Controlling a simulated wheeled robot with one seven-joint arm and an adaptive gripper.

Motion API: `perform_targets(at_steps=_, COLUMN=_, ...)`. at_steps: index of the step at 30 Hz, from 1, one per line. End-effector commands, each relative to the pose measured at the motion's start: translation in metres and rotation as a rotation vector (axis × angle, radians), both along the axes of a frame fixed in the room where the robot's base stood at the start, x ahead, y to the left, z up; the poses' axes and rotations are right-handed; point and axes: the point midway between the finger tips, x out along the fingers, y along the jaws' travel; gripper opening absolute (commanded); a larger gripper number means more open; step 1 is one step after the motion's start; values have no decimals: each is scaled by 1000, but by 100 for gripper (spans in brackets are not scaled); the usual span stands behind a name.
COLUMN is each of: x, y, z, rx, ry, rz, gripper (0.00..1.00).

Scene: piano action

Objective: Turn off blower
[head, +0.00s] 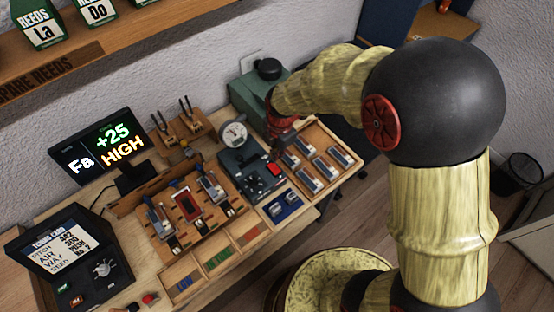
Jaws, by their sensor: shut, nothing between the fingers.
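A dark grey unit (240,166) with a round white dial gauge (234,133) behind it stands on the bench, with a red square switch-like part (275,170) on its right side. A green box (247,96) with a black round cap (268,69) stands at the back of the bench. I cannot tell for certain which of these is the blower. My gripper (274,153) is shut and empty, pointing down just above the red part. I cannot tell whether it touches it. My arm hides part of the green box.
A wooden tray (345,143) of metal reeds lies right of the grey unit. A wooden rack (152,243) with several pieces is to its left. A monitor (98,148) reads "Fa +25 HIGH". An open case (37,285) with knobs is front left. A shelf (150,22) hangs above.

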Motion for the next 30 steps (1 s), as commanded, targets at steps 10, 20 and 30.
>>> perform_targets(at_steps=10, x=-4, y=-3, z=38, rx=0, ry=0, rz=-1, gripper=0)
perform_targets(at_steps=20, x=-4, y=-3, z=39, rx=0, ry=0, rz=-1, gripper=0)
perform_targets(at_steps=30, x=16, y=-50, z=26, rx=7, ry=-29, rz=-107, gripper=0)
